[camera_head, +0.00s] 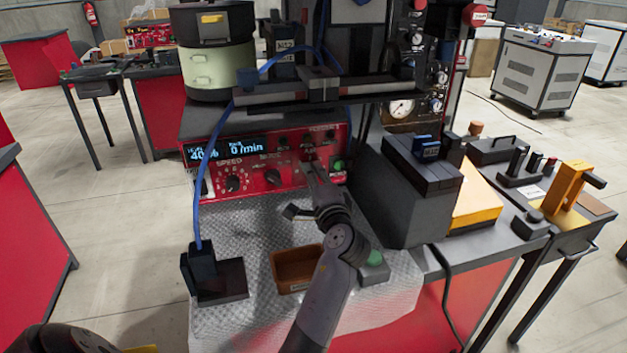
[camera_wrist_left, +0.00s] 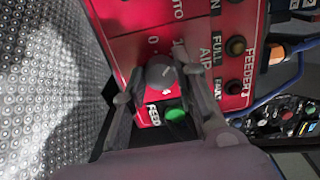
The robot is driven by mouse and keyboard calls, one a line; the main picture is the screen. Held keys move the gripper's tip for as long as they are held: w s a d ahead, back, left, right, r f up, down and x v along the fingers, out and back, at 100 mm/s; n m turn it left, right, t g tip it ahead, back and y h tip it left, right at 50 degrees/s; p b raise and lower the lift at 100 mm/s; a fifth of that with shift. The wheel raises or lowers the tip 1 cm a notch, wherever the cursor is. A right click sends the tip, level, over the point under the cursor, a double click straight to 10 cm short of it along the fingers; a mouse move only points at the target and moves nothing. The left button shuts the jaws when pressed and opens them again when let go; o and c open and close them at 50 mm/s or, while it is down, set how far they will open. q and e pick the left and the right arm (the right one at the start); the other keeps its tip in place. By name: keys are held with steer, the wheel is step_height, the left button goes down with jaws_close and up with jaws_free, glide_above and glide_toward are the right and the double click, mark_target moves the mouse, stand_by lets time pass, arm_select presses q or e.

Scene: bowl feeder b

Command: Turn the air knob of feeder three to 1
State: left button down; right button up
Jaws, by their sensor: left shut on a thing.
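The red front panel of the feeder (camera_head: 212,189) stands on the bench, with a blue-lit display, a speed knob (camera_head: 232,183) and another black knob (camera_head: 272,177). My left gripper (camera_head: 311,166) reaches the panel's right part. In the left wrist view the gripper (camera_wrist_left: 158,84) is shut on a dark round knob (camera_wrist_left: 160,69), one finger on each side. Printing near it includes 0, AUTO, AIR and FEED. The knob's pointer and exact setting cannot be told. A green button (camera_wrist_left: 175,114) lies beside the knob. My right gripper is not in view.
An orange-brown tray (camera_head: 284,285) and a black block with a blue cable (camera_head: 222,285) sit on the textured mat (camera_head: 245,222). A grey box (camera_head: 400,205) stands close right of my arm. Two indicators (camera_wrist_left: 235,46) sit on the panel near the gripper.

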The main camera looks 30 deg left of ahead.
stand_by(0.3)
arm_select(q)
steer(key=c, duration=1.3)
jaws_free()
